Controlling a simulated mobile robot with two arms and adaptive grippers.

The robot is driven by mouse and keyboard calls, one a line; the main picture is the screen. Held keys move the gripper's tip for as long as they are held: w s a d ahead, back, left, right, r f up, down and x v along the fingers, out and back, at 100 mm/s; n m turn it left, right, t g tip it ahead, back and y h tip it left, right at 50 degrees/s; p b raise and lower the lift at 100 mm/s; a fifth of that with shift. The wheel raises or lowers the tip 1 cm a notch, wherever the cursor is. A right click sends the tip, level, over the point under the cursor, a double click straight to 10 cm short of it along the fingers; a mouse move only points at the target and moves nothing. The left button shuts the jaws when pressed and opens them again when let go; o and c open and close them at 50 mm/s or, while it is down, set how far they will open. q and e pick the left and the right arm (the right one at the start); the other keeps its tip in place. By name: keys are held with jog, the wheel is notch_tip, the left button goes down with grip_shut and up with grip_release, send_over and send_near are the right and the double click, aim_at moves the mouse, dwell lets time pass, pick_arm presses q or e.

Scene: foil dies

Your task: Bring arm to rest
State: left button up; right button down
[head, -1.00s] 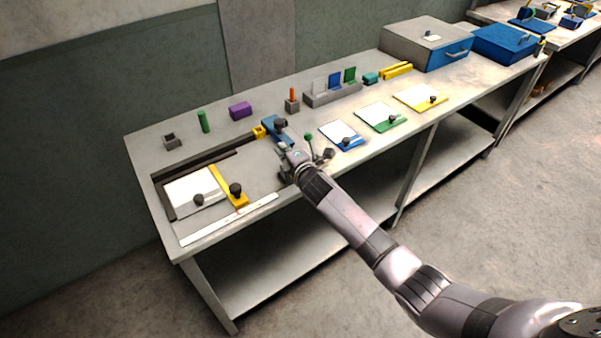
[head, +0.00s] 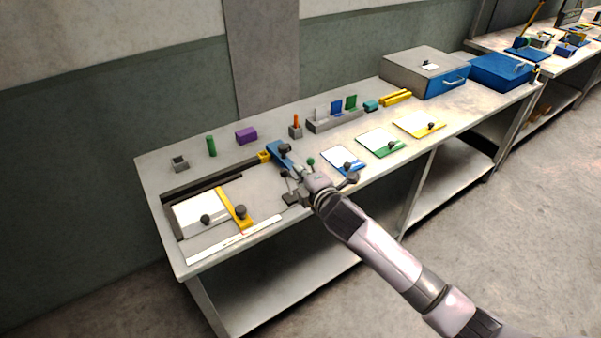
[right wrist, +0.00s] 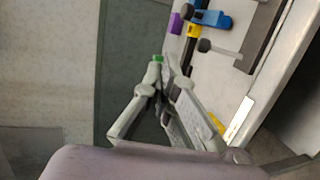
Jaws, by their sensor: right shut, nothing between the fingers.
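My right arm (head: 386,255) reaches in from the lower right over the front part of the workbench (head: 281,238). My right gripper (head: 293,191) is above the bench, beside the blue clamp block (head: 279,152) and its dark knob. In the right wrist view the two grey fingers of the gripper (right wrist: 165,72) come together at the tips, with nothing between them. A small green piece (right wrist: 157,59) shows just beyond the tips in that view. My left gripper is not in view.
A white plate with a yellow bar (head: 232,206) lies at the bench's left. Blue (head: 344,160), green (head: 381,143) and yellow (head: 420,124) boards lie to the right. A green cylinder (head: 211,146), purple block (head: 246,135) and grey-blue box (head: 428,72) stand along the back.

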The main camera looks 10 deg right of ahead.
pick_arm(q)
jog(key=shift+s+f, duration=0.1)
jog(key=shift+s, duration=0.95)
